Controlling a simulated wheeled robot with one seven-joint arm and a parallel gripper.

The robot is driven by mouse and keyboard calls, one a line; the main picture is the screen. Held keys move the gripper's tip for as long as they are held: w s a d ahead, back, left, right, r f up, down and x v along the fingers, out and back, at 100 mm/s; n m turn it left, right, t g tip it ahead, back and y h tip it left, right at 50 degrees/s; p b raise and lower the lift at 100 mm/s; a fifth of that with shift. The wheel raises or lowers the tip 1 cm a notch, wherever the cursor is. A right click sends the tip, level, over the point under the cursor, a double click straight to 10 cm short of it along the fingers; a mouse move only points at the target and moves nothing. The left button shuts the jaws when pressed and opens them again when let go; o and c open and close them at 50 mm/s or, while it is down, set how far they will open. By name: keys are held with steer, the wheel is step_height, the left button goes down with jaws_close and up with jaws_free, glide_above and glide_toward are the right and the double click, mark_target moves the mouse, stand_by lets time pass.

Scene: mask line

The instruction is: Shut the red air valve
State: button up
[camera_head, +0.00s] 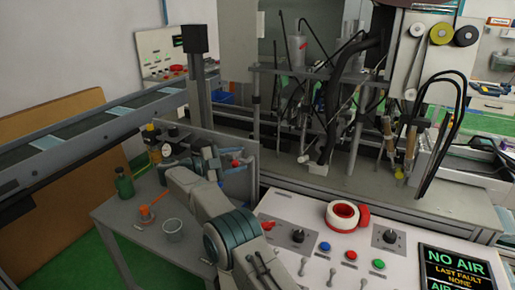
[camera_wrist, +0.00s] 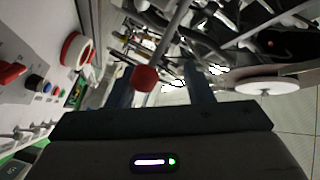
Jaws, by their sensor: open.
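A small red knob (camera_head: 236,163), which looks like the air valve's handle, shows in front of the grey upright plate on the side table. In the wrist view the red knob (camera_wrist: 145,79) appears between my fingers, closer to the left one. My gripper (camera_wrist: 160,85) is open, with its two dark fingers apart and nothing held. In the head view my gripper (camera_head: 222,158) is beside the knob at the end of my arm. The valve's body is mostly hidden, and I cannot tell whether a finger touches the knob.
The side table (camera_head: 125,213) carries a green bottle (camera_head: 123,183), an orange-handled tool (camera_head: 152,207) and a clear cup (camera_head: 172,230). A control panel (camera_head: 300,262) with buttons and a red-and-white roll (camera_head: 345,216) stands at right. Its display (camera_head: 455,268) reads NO AIR.

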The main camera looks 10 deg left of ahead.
steer(key=shift+o, duration=0.2)
steer(key=r, duration=0.3)
steer(key=shift+w+d, duration=0.1)
steer(key=shift+d, duration=0.25)
steer(key=d+r+b, duration=0.1)
steer(key=d+r, duration=0.1)
steer(key=d, duration=0.1)
steer(key=s+d+r, duration=0.1)
steer(key=d+r, duration=0.1)
steer(key=d, duration=0.2)
steer(key=d+r+b, duration=0.1)
steer(key=d+r, duration=0.1)
steer(key=d, duration=0.2)
steer(key=shift+s+r+b, duration=0.2)
steer(key=shift+s+b, duration=0.05)
steer(key=shift+b, duration=0.1)
steer(key=shift+c, duration=0.2)
